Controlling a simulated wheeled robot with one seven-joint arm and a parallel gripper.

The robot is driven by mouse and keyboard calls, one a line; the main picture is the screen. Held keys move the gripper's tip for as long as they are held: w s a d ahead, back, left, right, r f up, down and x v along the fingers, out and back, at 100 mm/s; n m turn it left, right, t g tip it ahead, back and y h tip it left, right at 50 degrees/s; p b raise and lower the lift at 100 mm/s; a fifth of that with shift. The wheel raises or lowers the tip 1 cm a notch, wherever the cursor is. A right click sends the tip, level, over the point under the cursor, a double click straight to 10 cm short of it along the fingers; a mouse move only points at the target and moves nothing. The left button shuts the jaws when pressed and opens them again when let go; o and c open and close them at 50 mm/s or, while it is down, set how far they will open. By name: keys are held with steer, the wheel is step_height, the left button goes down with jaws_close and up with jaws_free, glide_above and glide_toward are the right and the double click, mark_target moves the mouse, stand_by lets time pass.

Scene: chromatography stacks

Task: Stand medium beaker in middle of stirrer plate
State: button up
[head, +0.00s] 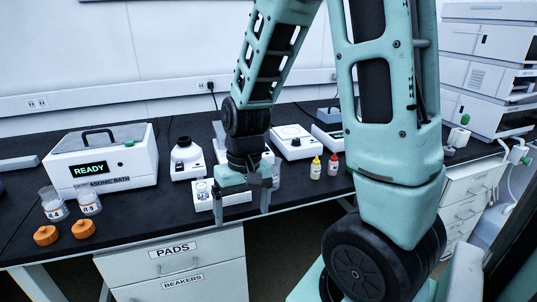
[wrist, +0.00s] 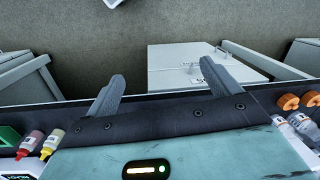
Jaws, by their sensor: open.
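My gripper (head: 241,207) is open and empty at the front edge of the bench; its two spread fingers also show in the wrist view (wrist: 162,74), over the floor and a white drawer unit. A low white device (head: 293,141) with a round mark on top stands on the bench behind and right of my gripper; it looks like the stirrer plate, but I cannot be sure. No medium beaker can be made out in either view. A drawer front labelled BEAKERS (head: 185,284) is below the bench, left of and below my gripper.
On the bench are an ultrasonic bath (head: 104,160), two labelled clear jars (head: 88,203), two orange caps (head: 83,229), and yellow (head: 315,169) and red (head: 333,165) bottles. A low white device (head: 204,199) sits directly behind my gripper. White instrument stacks (head: 495,60) stand right.

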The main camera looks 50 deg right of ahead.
steer(key=s+d+f+m+t+y, duration=0.25)
steer(key=d+m+t, duration=0.55)
steer(key=d+m, duration=0.6)
steer(key=s+d+f+m+t+y, duration=0.1)
steer(key=d+f+m+t+y, duration=0.15)
steer(key=d+m+t, duration=0.95)
steer(key=w+g, duration=0.1)
steer(key=w, duration=0.2)
steer(key=w+m+g, duration=0.1)
steer(key=w, duration=0.3)
steer(key=w+g, duration=0.1)
steer(key=w, duration=0.2)
steer(key=shift+w+a+r+m+p, duration=0.2)
steer(key=shift+a+m+p, duration=0.1)
steer(key=shift+a, duration=0.1)
steer(key=shift+f+p+x, duration=0.1)
steer(key=shift+p+x, duration=0.1)
steer(key=shift+x, duration=1.4)
steer(key=shift+f+p+x, duration=0.15)
steer(key=shift+x, duration=1.45)
steer(key=c, duration=1.2)
steer(key=shift+c, duration=0.3)
steer(key=shift+r, duration=0.15)
